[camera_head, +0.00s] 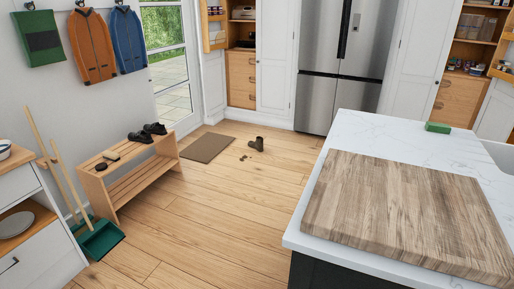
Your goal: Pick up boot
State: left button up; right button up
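A small dark brown boot (257,144) is on the wooden floor, to the right of the brown doormat. A few small brown bits (243,157) lie on the floor just to its lower left; they are too small to make out. Neither of my grippers shows in the head view.
A wooden bench (128,172) with dark shoes (147,133) on top stands along the left wall. The doormat (208,147) lies by the glass door. A marble-topped island (355,125) with a wooden board fills the right. A green dustpan (99,238) sits lower left. Floor between is clear.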

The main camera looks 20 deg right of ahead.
aim_at(258, 143)
jog(key=i+j+u, duration=0.15)
jog(key=i, duration=0.25)
jog(key=i+j+u, duration=0.15)
jog(key=i+j, duration=0.15)
jog(key=i+j+u, duration=0.15)
jog(key=i, duration=0.35)
jog(key=i+l+z, duration=0.1)
jog(key=i+z, duration=0.7)
jog(key=i+j+z, duration=0.15)
jog(key=z, duration=0.25)
jog(key=i+l+z, duration=0.2)
jog(key=i+z, duration=0.2)
jog(key=i, duration=0.6)
jog(key=i+j+z, duration=0.15)
jog(key=i+z, duration=0.25)
jog(key=i, duration=0.6)
jog(key=i+u, duration=0.15)
jog(key=i, duration=0.5)
jog(key=i+u, duration=0.2)
jog(key=i, duration=0.4)
jog(key=i+l+u, duration=0.15)
jog(key=i, duration=0.5)
